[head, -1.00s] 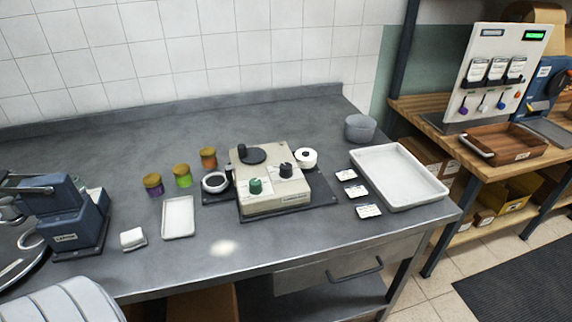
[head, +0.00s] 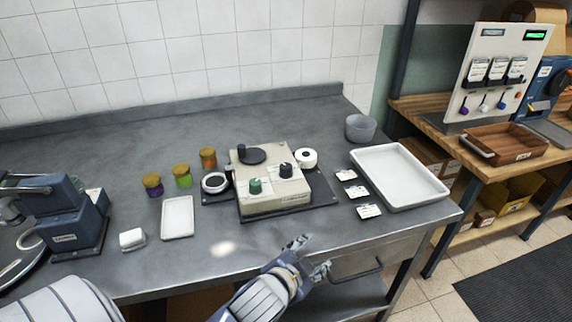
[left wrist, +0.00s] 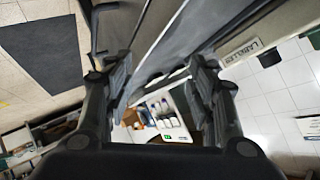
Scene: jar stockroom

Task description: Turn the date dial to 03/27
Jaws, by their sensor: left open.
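A beige labelling machine (head: 275,203) stands on the steel bench. Its top carries a green knob (head: 255,186), a black knob (head: 286,170) and a black disc (head: 251,155). The markings are too small to read, so I cannot tell which one is the date dial or its setting. My left gripper (head: 314,255) is open and empty at the bench's front edge, in front of the machine and apart from it. In the left wrist view its two fingers (left wrist: 163,88) are spread with nothing between them. My right gripper is not in view.
Three lidded jars (head: 182,176), a white tray (head: 178,217) and a blue device (head: 68,218) stand left of the machine. White labels (head: 357,191), a large white tray (head: 412,160) and a grey bowl (head: 360,128) are at right. A drawer handle (head: 357,274) juts below the front edge.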

